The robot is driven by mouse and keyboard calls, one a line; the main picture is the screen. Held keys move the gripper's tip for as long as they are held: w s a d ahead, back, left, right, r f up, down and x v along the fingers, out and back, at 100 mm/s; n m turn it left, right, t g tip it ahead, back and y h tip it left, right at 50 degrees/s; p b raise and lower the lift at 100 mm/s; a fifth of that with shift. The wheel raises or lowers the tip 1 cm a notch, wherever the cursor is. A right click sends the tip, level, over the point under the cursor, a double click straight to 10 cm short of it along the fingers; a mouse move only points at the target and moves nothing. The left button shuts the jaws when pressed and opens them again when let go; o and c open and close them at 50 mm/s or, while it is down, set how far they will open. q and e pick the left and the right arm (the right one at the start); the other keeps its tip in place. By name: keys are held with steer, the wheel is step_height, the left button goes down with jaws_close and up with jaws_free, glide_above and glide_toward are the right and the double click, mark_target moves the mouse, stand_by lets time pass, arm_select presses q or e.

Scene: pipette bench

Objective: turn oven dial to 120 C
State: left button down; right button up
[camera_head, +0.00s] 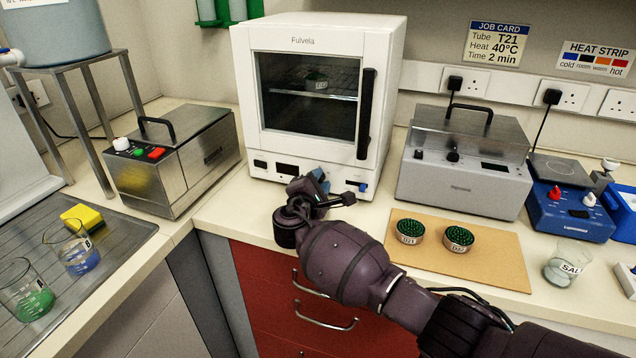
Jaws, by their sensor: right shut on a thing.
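The white oven (390,50) stands at the back of the bench with its door closed. Its control strip runs along the bottom front, with a dark display (288,169) and a blue switch (362,187). My right gripper (318,182) is at this strip, between the display and the switch. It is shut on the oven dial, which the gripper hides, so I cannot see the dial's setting. My left gripper is not in view.
A metal lidded bath (190,165) stands left of the oven and a grey lidded unit (468,180) right of it. Two green-filled dishes (409,231) sit on a tan board (478,262) near my right arm. A glass labelled SALT (567,266) stands further right.

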stand_by(0.4)
steer(key=o, duration=0.8)
